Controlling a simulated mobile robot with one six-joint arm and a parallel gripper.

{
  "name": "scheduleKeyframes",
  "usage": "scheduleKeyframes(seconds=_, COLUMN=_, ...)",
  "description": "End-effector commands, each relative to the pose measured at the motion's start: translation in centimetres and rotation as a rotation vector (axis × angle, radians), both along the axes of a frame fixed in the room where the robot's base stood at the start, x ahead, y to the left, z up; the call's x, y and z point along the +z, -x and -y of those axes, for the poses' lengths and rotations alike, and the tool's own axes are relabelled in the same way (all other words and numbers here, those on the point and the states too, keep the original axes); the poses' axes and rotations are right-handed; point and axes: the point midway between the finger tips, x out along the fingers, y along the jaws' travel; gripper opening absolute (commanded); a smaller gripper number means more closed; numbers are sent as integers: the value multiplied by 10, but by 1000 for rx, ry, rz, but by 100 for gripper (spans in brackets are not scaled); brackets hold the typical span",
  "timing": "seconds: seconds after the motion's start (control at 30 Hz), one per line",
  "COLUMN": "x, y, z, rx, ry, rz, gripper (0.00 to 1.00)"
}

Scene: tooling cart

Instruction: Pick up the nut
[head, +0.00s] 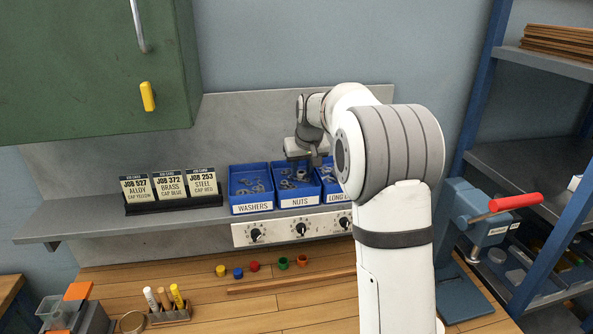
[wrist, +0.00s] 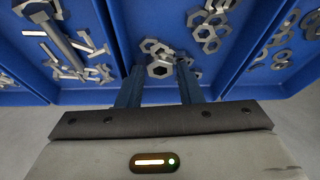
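Several grey metal hex nuts lie loose in the blue bin labelled NUTS (head: 301,202), which stands on the shelf. In the wrist view, one nut (wrist: 159,70) lies between my fingertips, with other nuts (wrist: 155,46) just beyond it. My gripper (wrist: 160,72) points into the bin with its two fingers apart. Small gaps show between the fingers and this nut. Whether the fingertips are level with the nut or above it, I cannot tell. In the head view my gripper (head: 314,160) is over the nuts bin, and my arm hides part of the bins.
The WASHERS bin (head: 251,208) and the LONG bolts bin (head: 336,193) stand close on either side, with shared-height walls. Job cards (head: 171,189) stand on the shelf to the left. A green cabinet (head: 90,70) hangs above left.

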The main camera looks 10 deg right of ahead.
Motion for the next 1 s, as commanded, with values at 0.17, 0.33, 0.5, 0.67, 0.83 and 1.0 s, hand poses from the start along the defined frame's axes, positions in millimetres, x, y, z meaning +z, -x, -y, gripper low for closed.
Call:
scheduleKeyframes(seconds=0.17, x=-8, y=-3, z=0, rx=0, ry=0, rz=-1, gripper=33)
scheduleKeyframes(seconds=0.33, x=-8, y=-3, z=0, rx=-1, ry=0, rz=0, gripper=30)
scheduleKeyframes(seconds=0.5, x=-8, y=-2, z=0, rx=-1, ry=0, rz=0, gripper=16)
scheduleKeyframes(seconds=0.67, x=-8, y=-2, z=1, rx=-1, ry=0, rz=0, gripper=4)
scheduleKeyframes(seconds=0.83, x=-7, y=-3, z=1, rx=-2, ry=0, rz=0, gripper=4)
scheduleKeyframes(seconds=1.0, x=3, y=-3, z=1, rx=-1, ry=0, rz=4, gripper=4)
